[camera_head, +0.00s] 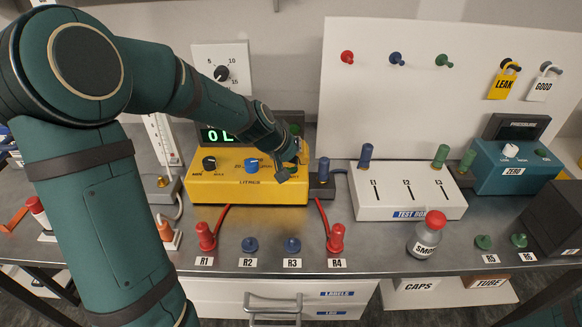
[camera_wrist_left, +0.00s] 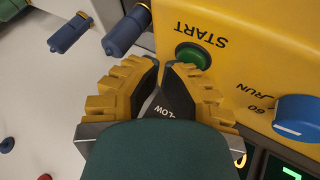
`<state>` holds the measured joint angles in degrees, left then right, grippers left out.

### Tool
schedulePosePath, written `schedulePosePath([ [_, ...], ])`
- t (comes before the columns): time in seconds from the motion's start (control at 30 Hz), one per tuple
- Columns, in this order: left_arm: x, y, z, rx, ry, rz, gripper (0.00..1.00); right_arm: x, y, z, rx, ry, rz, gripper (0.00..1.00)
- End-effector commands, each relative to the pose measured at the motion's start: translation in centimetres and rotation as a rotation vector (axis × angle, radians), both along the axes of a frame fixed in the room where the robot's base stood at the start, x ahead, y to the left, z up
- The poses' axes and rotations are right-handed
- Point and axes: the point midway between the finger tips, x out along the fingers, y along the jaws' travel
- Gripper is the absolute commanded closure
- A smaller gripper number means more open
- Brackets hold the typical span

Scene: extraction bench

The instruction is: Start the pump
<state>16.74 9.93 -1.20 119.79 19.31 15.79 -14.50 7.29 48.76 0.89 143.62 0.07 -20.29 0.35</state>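The pump is a yellow box (camera_head: 222,189) on the bench in the head view, with a black knob (camera_head: 209,163), a blue knob (camera_head: 252,166) and a LITRES label. Its green display (camera_head: 218,135) shows "0 L". In the wrist view the pump face (camera_wrist_left: 245,70) carries a green START button (camera_wrist_left: 193,56). My left gripper (camera_head: 290,170) is over the pump's right end. In the wrist view its yellow-padded fingers (camera_wrist_left: 160,68) are together at the tips, empty, close beside the button; contact cannot be told. The button is hidden in the head view. My right gripper is out of view.
A white test box (camera_head: 400,210) with upright plugs stands right of the pump, and a teal pressure gauge box (camera_head: 512,167) farther right. Red plugs (camera_head: 205,238) with red tubes, blue plugs and a grey SMOKE bottle (camera_head: 425,238) line the front edge.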

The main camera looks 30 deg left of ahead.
Motion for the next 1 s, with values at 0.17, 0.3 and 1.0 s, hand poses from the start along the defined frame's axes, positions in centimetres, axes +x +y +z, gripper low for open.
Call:
schedulePosePath([
  [0.17,0.0,0.0,-0.2,0.000,0.001,0.000,1.00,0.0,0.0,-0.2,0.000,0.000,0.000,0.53],
  [0.3,0.0,0.0,-0.1,0.000,0.001,0.000,1.00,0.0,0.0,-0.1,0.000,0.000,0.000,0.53],
  [1.0,0.0,0.0,1.5,0.000,0.001,-0.001,1.00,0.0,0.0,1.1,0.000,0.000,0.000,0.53],
])
